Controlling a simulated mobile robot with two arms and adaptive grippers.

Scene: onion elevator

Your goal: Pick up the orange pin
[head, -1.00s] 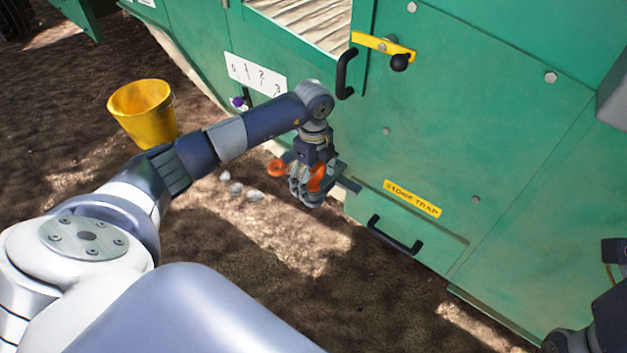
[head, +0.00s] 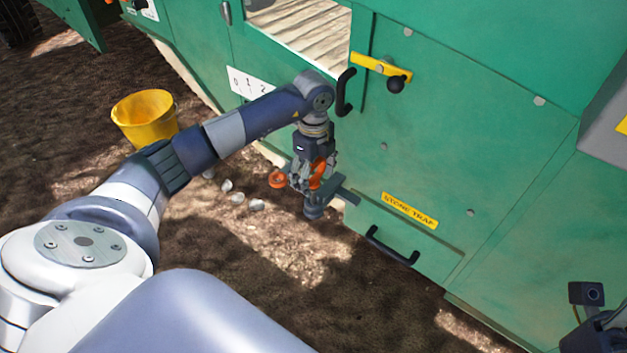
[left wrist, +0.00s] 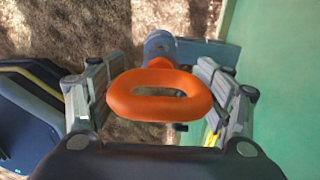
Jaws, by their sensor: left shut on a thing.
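The orange pin (head: 277,179) has a ring-shaped handle, which fills the middle of the left wrist view (left wrist: 157,93). My left gripper (head: 312,180) points down beside the green machine and is shut on the pin. In the left wrist view its fingers (left wrist: 160,100) stand on both sides of the ring. A grey bracket (head: 343,190) juts from the machine, with a round end (head: 314,211) just below the gripper. The fingers hide the pin's lower part, so I cannot tell whether it is still in the bracket. My right gripper's fingers are not visible.
The green machine (head: 470,130) fills the right side, with a black handle (head: 392,250) under the yellow label and a yellow lever (head: 380,64) above. A yellow bucket (head: 145,120) stands on the soil at left. Several pale stones (head: 238,198) lie near the gripper.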

